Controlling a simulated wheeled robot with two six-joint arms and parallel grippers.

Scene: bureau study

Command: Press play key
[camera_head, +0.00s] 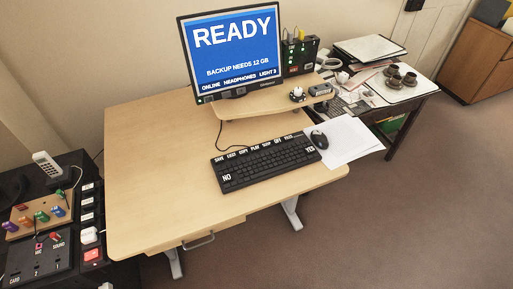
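A black keyboard (265,165) lies on the wooden desk, near its front right. A row of white word labels runs along its back edge. The play key label (255,149) is near the middle of that row, small but legible. Larger keys marked NO (227,178) and YES (310,149) sit at the keyboard's left and right ends. A monitor (233,50) behind it shows READY and smaller lines of text on blue. Neither of my grippers is in view, and nothing covers the keyboard.
The desk (160,170) is clear to the left. A black side unit (60,245) with plugs and switches is at far left; a cluttered table (425,88) is at right.

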